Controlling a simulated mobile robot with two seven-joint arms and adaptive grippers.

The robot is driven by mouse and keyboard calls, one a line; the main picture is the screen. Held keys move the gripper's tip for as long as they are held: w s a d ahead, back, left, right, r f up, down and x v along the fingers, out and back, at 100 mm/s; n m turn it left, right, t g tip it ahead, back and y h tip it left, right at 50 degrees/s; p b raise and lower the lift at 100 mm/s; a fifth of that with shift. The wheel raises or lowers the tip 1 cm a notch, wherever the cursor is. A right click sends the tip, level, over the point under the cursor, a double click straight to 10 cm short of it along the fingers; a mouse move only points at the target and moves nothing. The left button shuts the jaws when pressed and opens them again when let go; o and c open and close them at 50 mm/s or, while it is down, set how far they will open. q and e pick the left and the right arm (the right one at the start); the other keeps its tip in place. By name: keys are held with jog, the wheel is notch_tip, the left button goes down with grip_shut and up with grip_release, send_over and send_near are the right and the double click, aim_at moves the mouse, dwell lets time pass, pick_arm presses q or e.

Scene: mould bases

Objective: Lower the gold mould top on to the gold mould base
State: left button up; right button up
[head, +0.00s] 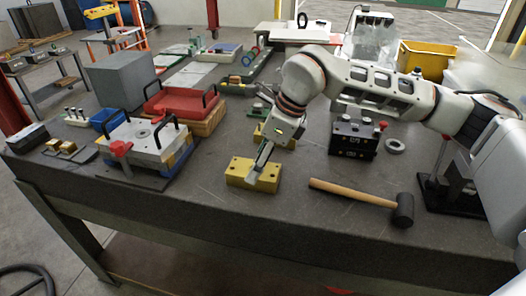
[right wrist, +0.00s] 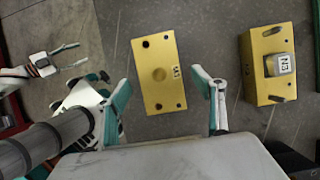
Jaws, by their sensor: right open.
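Which is top and which base is not certain. My right gripper (head: 262,160) is open and empty; its fingers (right wrist: 158,88) appear either side of the holed block. My left gripper (right wrist: 80,55) shows small in the right wrist view, fingers apart.
A mallet (head: 350,192) lies to the right of the holed block. A black block (head: 353,138) and a grey ring (head: 395,146) stand behind it. A white mould with black handles (head: 143,142) and a red one (head: 181,100) stand left. The bench front is clear.

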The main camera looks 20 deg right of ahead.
jog(key=shift+x, duration=1.9)
jog(key=shift+w+r, duration=0.1)
jog(key=shift+r, duration=0.05)
jog(key=c, duration=1.9)
grip_shut()
jog(key=shift+r, duration=0.15)
jog(key=shift+r+p, duration=1)
jog(key=shift+r, duration=0.35)
